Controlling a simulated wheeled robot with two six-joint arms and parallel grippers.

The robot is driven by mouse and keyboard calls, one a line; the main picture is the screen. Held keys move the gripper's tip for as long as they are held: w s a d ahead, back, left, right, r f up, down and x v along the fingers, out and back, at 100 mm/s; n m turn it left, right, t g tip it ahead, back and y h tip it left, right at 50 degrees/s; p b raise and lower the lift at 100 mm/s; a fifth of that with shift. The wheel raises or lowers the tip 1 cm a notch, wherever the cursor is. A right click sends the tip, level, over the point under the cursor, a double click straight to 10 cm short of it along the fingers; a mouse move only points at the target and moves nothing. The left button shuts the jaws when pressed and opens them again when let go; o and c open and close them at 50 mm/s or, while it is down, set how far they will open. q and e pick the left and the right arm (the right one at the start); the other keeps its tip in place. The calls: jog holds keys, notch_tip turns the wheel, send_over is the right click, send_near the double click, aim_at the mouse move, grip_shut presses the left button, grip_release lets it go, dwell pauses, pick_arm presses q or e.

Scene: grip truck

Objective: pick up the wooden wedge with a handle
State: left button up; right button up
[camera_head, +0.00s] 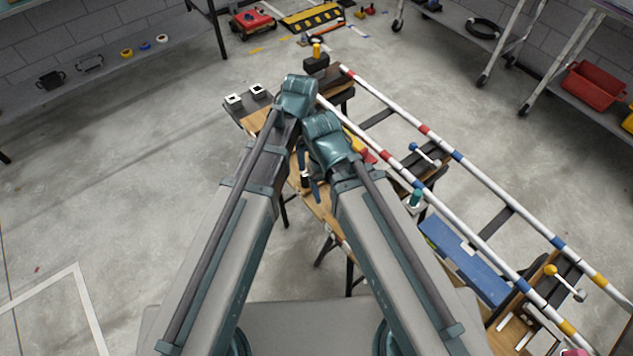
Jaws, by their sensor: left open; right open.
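I cannot make out a wooden wedge with a handle for certain. A dark block with an upright yellow peg (316,56) stands at the far end of the work table (322,205), but its material is unclear. My two arms reach forward from the bottom over the table. The left arm's teal joint is higher in the picture and the right arm's is just below it, to the right. I cannot pick out the fingers of either gripper; the arms hide that area. Nothing is visibly held. Part of the table top is hidden behind my arms.
Two striped rails (482,171) run along the table's right side. A blue box (463,262) lies at the right. Small dark blocks with white tops (258,91) sit at the far left. A red bin (594,86) is at the right wall. The left floor is clear.

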pick_arm(q)
notch_tip(320, 180, down, 6)
jog(key=b, duration=0.4)
jog(key=shift+r, duration=0.15)
pick_arm(e)
send_over(329, 217)
notch_tip(329, 217, down, 6)
jog(key=shift+a+r, duration=0.15)
pick_arm(q)
jog(key=shift+b, duration=0.35)
notch_tip(329, 217, down, 5)
jog(key=b, duration=0.5)
jog(key=shift+s, duration=0.15)
pick_arm(e)
notch_tip(329, 217, down, 5)
jog(key=shift+f, duration=0.2)
jog(key=shift+r, duration=0.1)
pick_arm(q)
grip_shut()
